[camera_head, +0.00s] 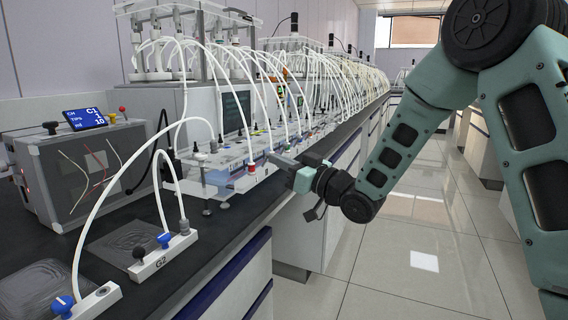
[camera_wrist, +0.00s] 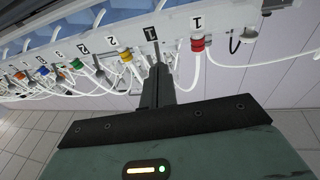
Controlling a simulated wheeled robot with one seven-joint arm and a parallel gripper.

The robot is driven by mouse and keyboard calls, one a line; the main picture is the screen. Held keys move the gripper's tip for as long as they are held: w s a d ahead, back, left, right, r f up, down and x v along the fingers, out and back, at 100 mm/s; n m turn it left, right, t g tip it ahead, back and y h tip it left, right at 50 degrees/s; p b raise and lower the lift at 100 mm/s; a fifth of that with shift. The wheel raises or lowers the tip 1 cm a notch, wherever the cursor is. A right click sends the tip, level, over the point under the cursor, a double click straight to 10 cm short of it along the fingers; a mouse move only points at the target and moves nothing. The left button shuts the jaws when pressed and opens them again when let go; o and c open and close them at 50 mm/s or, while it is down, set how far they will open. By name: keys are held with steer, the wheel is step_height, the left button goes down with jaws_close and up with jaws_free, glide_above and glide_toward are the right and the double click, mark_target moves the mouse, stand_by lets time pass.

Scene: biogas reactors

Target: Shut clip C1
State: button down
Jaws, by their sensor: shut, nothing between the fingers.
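My gripper (camera_head: 283,160) reaches in from the right to the front of a long row of white tube fittings on the bench. In the wrist view its fingers (camera_wrist: 157,62) are together, with nothing seen between them, in front of a white strip beside a tag marked 1. A red-collared fitting (camera_wrist: 197,43) with a white tube sits just right of the fingertips, by another 1 tag; its red collar also shows in the head view (camera_head: 251,168). I cannot read a C1 label on any clip, nor tell whether the fingertips touch anything.
A grey box with a screen (camera_head: 85,119) reading C1 stands at the left. Two white blocks with blue knobs, one marked G2 (camera_head: 160,257), lie at the front of the dark bench (camera_head: 215,240). White tubes arch over the row. The aisle floor (camera_head: 400,260) is clear.

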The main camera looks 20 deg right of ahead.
steer(key=shift+r+g+p, duration=0.25)
steer(key=shift+g+p, duration=0.05)
steer(key=shift+p, duration=0.5)
steer(key=shift+w+a+r+p, duration=0.1)
steer(key=shift+r+p, duration=0.05)
steer(key=shift+p, duration=0.25)
steer(key=g+h+p, duration=0.1)
steer(key=g+p, duration=0.1)
steer(key=p, duration=0.3)
steer(key=w+a+r+n+g+h+p, duration=0.1)
steer(key=g+h+p, duration=0.1)
steer(key=p, duration=0.4)
steer(key=w+a+r+g+h+p, duration=0.1)
steer(key=g+h+p, duration=0.1)
steer(key=p, duration=0.3)
steer(key=shift+r+g, duration=0.15)
steer(key=shift+g, duration=0.15)
steer(key=shift+r+p, duration=0.1)
steer(key=shift+p, duration=0.25)
steer(key=shift+r+p, duration=0.7)
steer(key=shift+r, duration=0.05)
